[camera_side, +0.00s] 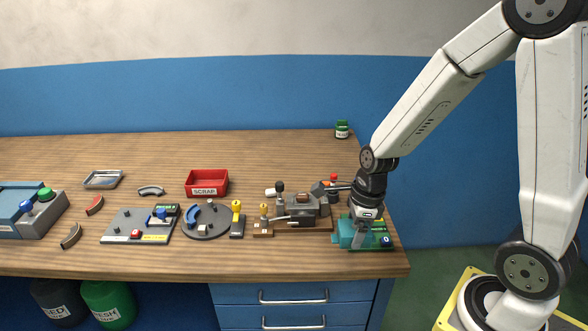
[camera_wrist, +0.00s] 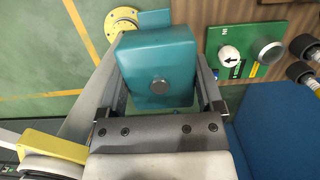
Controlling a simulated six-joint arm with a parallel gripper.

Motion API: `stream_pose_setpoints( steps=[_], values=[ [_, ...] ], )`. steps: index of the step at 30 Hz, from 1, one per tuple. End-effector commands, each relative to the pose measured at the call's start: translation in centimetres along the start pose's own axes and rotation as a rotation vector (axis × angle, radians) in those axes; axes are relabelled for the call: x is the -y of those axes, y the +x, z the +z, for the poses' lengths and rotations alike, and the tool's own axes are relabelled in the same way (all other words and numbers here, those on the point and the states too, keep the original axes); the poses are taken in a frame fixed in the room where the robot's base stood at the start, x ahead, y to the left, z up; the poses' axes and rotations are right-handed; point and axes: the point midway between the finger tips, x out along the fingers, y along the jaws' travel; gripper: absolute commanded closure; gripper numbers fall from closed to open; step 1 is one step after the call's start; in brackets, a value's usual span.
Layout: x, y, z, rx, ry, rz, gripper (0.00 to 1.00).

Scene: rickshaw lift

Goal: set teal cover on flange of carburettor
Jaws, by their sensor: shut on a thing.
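My gripper (camera_wrist: 160,72) is shut on the teal cover (camera_wrist: 160,62), a boxy piece with rounded edges and a round grey boss. One finger lies along each side of the cover. In the side view my gripper (camera_side: 361,236) points down near the table's right front corner, with the cover (camera_side: 345,231) at its left. The likely carburettor is a grey metal body (camera_side: 301,207) with a brown top on a wooden base, left of the cover and apart from it. I cannot make out its flange.
A green panel (camera_wrist: 245,57) with a white arrow knob lies close beside the held cover. A turntable (camera_side: 206,220), yellow-topped pieces, a red scrap bin (camera_side: 207,183) and a grey panel (camera_side: 138,225) stand farther left. The table's right rear is mostly clear.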

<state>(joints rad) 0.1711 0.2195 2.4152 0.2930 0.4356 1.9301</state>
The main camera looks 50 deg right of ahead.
Motion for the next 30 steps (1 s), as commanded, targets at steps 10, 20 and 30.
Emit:
stream_pose_setpoints(
  steps=[10,20,30],
  values=[
    [3.0,0.0,1.9,0.005,-0.002,0.003,0.77],
    [8.8,-0.1,5.0,0.011,-0.004,0.005,0.77],
    [14.7,0.0,7.7,0.011,-0.007,0.004,0.77]
  ],
)
